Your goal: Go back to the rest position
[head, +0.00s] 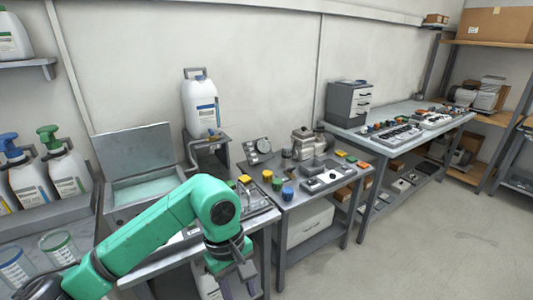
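My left arm, green with dark joints, comes in from the lower left. It bends down at its elbow in front of the near workbench (150,268). My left gripper (240,268) hangs at the bench's front edge, pointing down. Its fingers are small and dark, and I cannot tell whether they are open or shut. I see nothing clearly held in it. My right gripper is not in view.
A grey open-lidded box (135,150) and a white jug (200,103) stand behind my arm. A middle table (325,225) holds colored caps and metal parts. A far table (440,125) carries small parts. Spray bottles (65,165) stand at left. Floor (440,250) at right is clear.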

